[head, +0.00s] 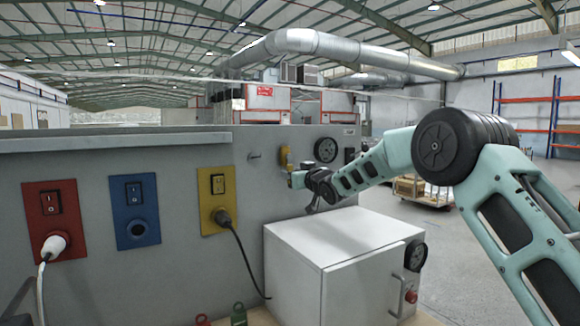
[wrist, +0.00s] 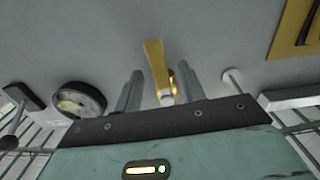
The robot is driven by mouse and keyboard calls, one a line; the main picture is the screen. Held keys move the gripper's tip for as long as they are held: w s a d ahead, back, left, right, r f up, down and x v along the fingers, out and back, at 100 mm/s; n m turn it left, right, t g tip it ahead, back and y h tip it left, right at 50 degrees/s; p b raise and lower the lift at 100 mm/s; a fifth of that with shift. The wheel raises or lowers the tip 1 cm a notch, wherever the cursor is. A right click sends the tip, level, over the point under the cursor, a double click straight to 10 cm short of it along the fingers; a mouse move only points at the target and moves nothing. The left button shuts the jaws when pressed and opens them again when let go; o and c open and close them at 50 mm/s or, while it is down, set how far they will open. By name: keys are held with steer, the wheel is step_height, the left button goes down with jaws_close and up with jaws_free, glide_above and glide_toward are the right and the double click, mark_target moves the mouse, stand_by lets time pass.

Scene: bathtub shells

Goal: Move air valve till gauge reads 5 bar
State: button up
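The air valve has a yellow lever (head: 284,155) and sits on the grey wall panel, left of the round dark-rimmed gauge (head: 326,150). My gripper (head: 294,178) is at the valve, just below the lever in the head view. In the wrist view, the two grey fingers (wrist: 159,88) stand apart, one on each side of the yellow lever (wrist: 154,58) and its brass fitting. A gap shows between the left finger and the lever; I cannot tell whether the right finger touches. The gauge (wrist: 80,100) also shows in the wrist view; its reading is too small to make out.
A white cabinet (head: 325,250) with its own gauge (head: 416,256) and a red button stands below my arm. A wall peg (head: 255,156) is left of the valve. Red, blue and yellow socket plates (head: 218,198) are farther left; a black cable hangs from the yellow one.

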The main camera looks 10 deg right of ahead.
steer(key=shift+p+x, duration=0.45)
steer(key=shift+x, duration=0.8)
jaws_close()
steer(key=shift+w+d+f+n+b, duration=0.15)
steer(key=shift+d+n+b, duration=0.2)
steer(key=shift+n+b, duration=0.6)
steer(key=shift+d, duration=0.15)
jaws_free()
